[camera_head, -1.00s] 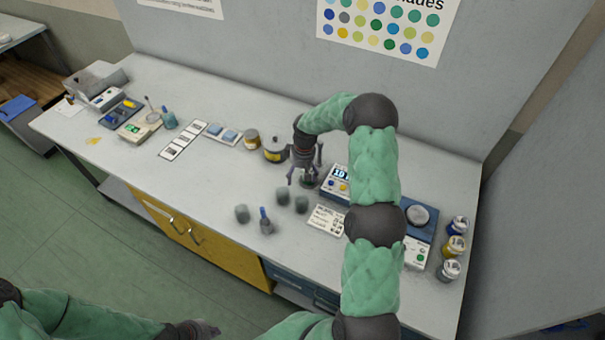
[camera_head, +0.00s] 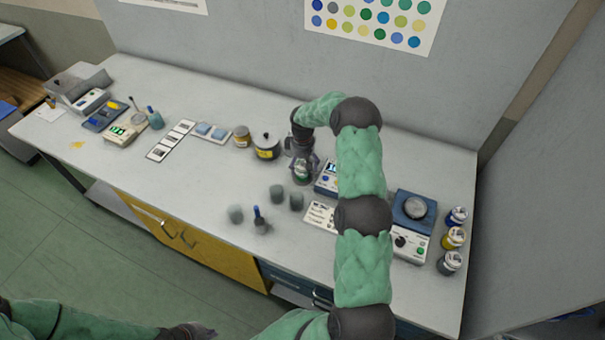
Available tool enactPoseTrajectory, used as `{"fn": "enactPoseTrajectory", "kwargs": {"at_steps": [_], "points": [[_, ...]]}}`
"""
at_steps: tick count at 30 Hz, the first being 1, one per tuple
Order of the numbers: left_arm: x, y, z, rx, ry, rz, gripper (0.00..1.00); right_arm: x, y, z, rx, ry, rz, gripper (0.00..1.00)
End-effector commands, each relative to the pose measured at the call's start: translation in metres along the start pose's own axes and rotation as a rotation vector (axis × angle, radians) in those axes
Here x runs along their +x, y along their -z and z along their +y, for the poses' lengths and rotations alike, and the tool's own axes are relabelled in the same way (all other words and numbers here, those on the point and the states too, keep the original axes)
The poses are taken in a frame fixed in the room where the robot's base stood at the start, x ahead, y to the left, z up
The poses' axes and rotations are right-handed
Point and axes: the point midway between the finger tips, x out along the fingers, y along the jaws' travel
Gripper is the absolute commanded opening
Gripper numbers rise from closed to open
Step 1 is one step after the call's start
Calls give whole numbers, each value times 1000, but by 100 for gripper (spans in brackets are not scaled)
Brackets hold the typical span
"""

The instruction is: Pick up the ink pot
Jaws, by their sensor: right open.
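A dark lidded pot with a yellow label (camera_head: 266,147), which may be the ink pot, stands upright on the bench, left of my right gripper. My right gripper (camera_head: 303,175) points down with its fingers open around a small greenish-grey container (camera_head: 302,177). The fingers partly hide this container, and I cannot tell whether they touch it. Several small capped jars (camera_head: 454,238) stand at the right edge of the bench. My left gripper (camera_head: 205,331) is low at the bottom edge, away from the bench; its fingers are too unclear to read.
Grey cups (camera_head: 277,194) and a blue-tipped tool (camera_head: 259,219) stand in front of my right gripper. A brown jar (camera_head: 242,136) is left of the lidded pot. The bench's front left (camera_head: 160,185) is clear.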

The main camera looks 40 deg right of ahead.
Motion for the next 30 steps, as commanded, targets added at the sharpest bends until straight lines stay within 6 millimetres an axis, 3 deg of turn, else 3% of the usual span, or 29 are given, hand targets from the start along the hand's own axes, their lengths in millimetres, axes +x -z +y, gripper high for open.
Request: {"fn": "enactPoseTrajectory", "kwargs": {"at_steps": [6, 14, 15, 17, 24, 30], "points": [[3, 0, -1, 0, 0, 0, 0, 25, 1, 1, 0, 0, 0, 85], [2, 0, -1, 0, 0, 0, 0, 28, 1, 1, 0, 0, 0, 85], [2, 0, -1, 0, 0, 0, 0, 28, 1, 1, 0, 0, 0, 82], [2, 0, -1, 0, 0, 0, 0, 28, 1, 1, 0, 0, 0, 66], [3, 0, -1, 0, 0, 0, 0, 28, 1, 0, 0, 0, 0, 0], [3, 0, -1, 0, 0, 0, 0, 27, 1, 1, 0, 0, 1, 0]]}}
